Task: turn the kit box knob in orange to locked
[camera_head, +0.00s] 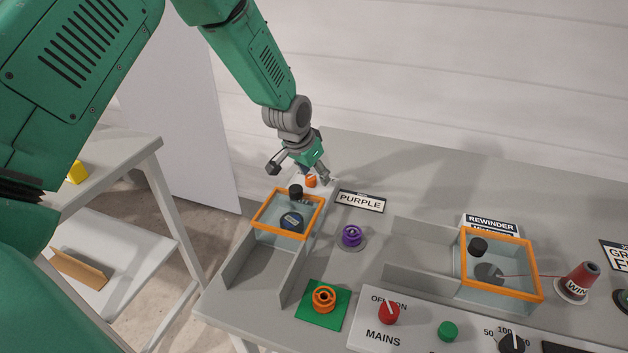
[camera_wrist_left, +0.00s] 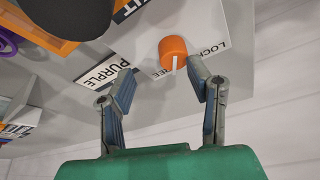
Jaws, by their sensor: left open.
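The orange knob (camera_head: 311,181) stands at the back of the table behind the left clear box with an orange rim (camera_head: 262,207). In the left wrist view the knob (camera_wrist_left: 173,51) has a white pointer mark toward the lower edge of the picture. A label partly reading "LOCK" (camera_wrist_left: 211,46) is at its right, and letters ending in "EE" are at its lower left. My left gripper (camera_head: 298,174) is open above the knob. In the left wrist view its fingers (camera_wrist_left: 160,70) are apart, and the knob shows nearer the right finger. My right gripper is out of view.
A black knob (camera_head: 296,191) stands close to the orange one. A PURPLE sign (camera_head: 361,201) and purple spool (camera_head: 352,236) are to the right.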

